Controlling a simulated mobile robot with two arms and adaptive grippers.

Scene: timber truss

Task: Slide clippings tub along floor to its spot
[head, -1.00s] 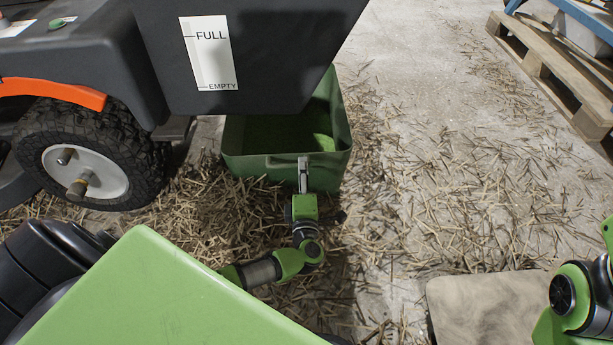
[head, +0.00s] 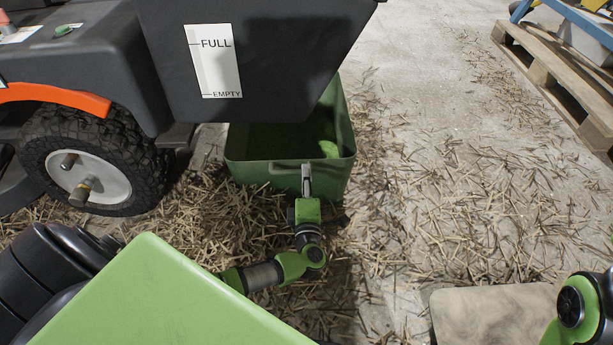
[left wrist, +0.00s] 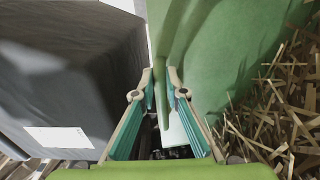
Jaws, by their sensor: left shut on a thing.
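The green clippings tub (head: 265,172) stands on the floor, partly under the dark hopper with the FULL and EMPTY label. The hopper hides the tub's back left part. My left gripper (head: 306,180) is shut on the near rim of the tub. In the left wrist view, the fingers (left wrist: 160,85) close on the green wall (left wrist: 225,55). My right arm shows at the lower right edge, but its gripper is out of view.
The dark hopper (head: 290,60) overhangs the tub. A mower wheel (head: 95,165) stands to the left. Straw (head: 470,205) litters the floor around the tub. A wooden pallet (head: 560,80) lies at the upper right. A pale tan sheet or bag (head: 490,312) lies at the lower right.

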